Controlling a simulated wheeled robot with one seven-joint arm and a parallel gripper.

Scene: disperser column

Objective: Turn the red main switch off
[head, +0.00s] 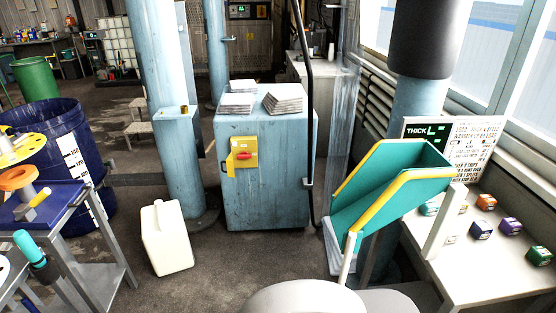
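The red main switch (244,156) sits on a yellow plate (250,144) on the front of a light-blue cabinet (268,190), left of its middle. Its red handle looks roughly horizontal, but it is too small to tell its exact setting. A yellow flap or tag (231,164) is at the plate's left side, beside the handle. White rounded parts at the bottom edge look like my own arm. My gripper's fingers do not show, and nothing is seen touching the switch.
A white canister (167,238) stands on the floor left of the cabinet, near a blue column (176,150). A teal chute with yellow edges (390,190) and a table (470,265) with coloured blocks stand right. Floor before the cabinet is clear.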

